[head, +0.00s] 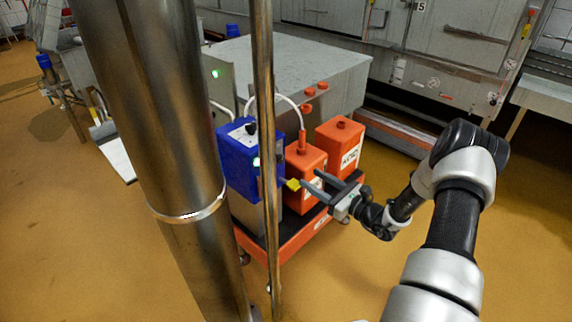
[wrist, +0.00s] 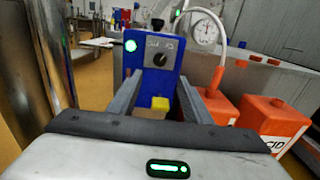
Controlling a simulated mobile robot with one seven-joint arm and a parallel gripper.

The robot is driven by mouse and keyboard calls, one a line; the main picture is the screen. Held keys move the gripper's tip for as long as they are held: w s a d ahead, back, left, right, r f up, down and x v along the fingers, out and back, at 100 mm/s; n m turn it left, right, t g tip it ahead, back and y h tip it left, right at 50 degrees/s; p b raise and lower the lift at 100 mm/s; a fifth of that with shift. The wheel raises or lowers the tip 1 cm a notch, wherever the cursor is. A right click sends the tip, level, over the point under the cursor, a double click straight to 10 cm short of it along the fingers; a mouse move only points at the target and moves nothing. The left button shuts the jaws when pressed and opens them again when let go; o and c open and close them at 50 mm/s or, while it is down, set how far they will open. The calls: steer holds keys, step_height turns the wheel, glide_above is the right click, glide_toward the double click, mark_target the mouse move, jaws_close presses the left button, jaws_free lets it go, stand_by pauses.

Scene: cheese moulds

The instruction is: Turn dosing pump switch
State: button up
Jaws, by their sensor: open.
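The dosing pump is a blue box (head: 235,163) on a grey stand in the head view. The wrist view shows its front face (wrist: 136,62) with a green light at the upper left. Its switch, a black rotary knob (wrist: 160,60) with a white mark, sits under a printed label. I cannot make out the switch in the head view, where a pole crosses the pump. My gripper (head: 311,178) is open and points at the pump front; its fingers (wrist: 160,78) flank the switch in the wrist view, apart from it. Nothing is between them.
A yellow block (wrist: 160,103) protrudes below the switch, also in the head view (head: 293,184). Orange canisters (head: 303,172) stand right of the pump on a red cart (head: 290,247). A steel pole (head: 263,80) and thick column (head: 150,100) stand in front. Floor at right is clear.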

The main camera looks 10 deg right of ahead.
mark_target(282, 160)
steer(key=b+x, duration=0.1)
steer(key=x, duration=1.1)
steer(key=shift+w+a, duration=0.15)
steer(key=shift+w, duration=0.1)
steer(key=c, duration=1.1)
steer(key=shift+o, duration=0.2)
